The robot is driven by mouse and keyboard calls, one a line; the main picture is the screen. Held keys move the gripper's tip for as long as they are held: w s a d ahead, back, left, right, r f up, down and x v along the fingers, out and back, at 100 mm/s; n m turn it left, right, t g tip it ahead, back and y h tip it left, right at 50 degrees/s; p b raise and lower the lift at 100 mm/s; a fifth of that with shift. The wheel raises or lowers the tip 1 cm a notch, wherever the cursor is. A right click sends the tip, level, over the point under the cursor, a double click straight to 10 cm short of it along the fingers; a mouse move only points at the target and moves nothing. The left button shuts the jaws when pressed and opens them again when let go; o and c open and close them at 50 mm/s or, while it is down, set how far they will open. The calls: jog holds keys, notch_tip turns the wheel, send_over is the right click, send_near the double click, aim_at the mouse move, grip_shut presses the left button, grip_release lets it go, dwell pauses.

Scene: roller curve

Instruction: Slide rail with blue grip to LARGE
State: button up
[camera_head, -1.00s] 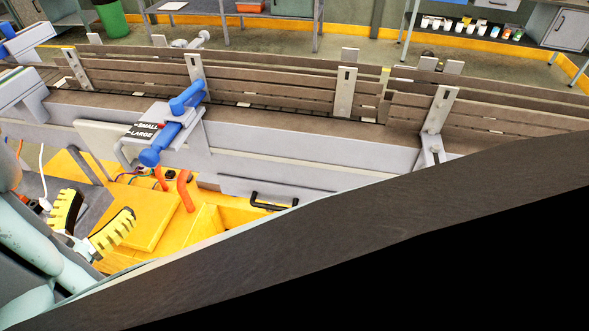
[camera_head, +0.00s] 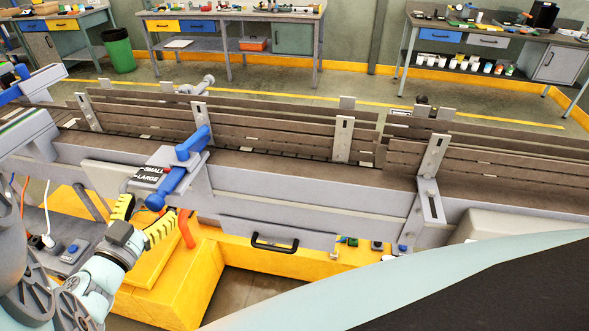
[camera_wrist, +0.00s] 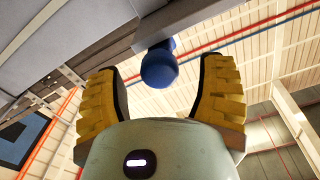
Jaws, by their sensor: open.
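The blue grip (camera_head: 165,190) is a cylinder with a rounded end, on a grey bracket at the near side of the conveyor. A black label (camera_head: 150,176) beside it reads SMALL above LARGE. The rail (camera_head: 265,133) is a run of brown slats along the conveyor, behind the grip. My gripper (camera_head: 143,213), with yellow ribbed fingers, is just below and left of the grip's near end. In the wrist view the fingers (camera_wrist: 165,95) are open, and the blue grip's round end (camera_wrist: 159,70) shows between and beyond them. I see no contact.
A grey conveyor frame (camera_head: 320,190) runs across the view. Below it are a yellow base (camera_head: 150,280), an orange hose (camera_head: 187,228) and a black handle (camera_head: 274,243). Workbenches (camera_head: 235,15) stand behind. A large dark surface fills the lower right.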

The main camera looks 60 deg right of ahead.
jog(key=shift+p+x, duration=0.4)
jog(key=shift+x, duration=1.45)
jog(key=shift+o, duration=0.3)
jog(key=shift+s, duration=0.1)
